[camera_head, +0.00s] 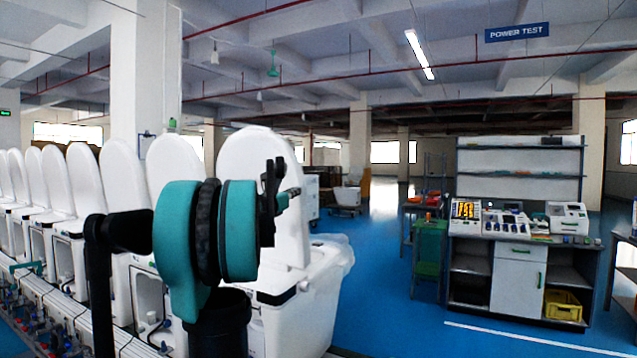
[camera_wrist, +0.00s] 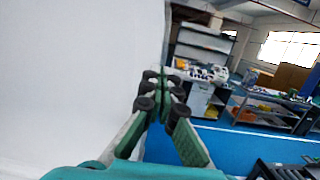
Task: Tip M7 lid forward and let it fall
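A row of white toilets with raised lids stands at the left in the head view. The nearest lid (camera_head: 250,152) is upright, partly hidden by my arm; I cannot read a label marking it as M7. My gripper (camera_head: 278,178) is in front of this lid, near its right side. In the wrist view a large white surface, likely this lid (camera_wrist: 75,80), fills the left. My gripper (camera_wrist: 166,78) is beside its right edge, with its fingertips together and nothing seen between them. Whether it touches the lid cannot be told.
The nearest toilet's white body (camera_head: 310,305) stands below the lid. A workbench with instruments (camera_head: 515,225) and a green cart (camera_head: 429,258) stand at the right. Blue floor (camera_head: 385,290) between them and the toilets is clear. Pipework (camera_head: 45,325) runs along the row's front.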

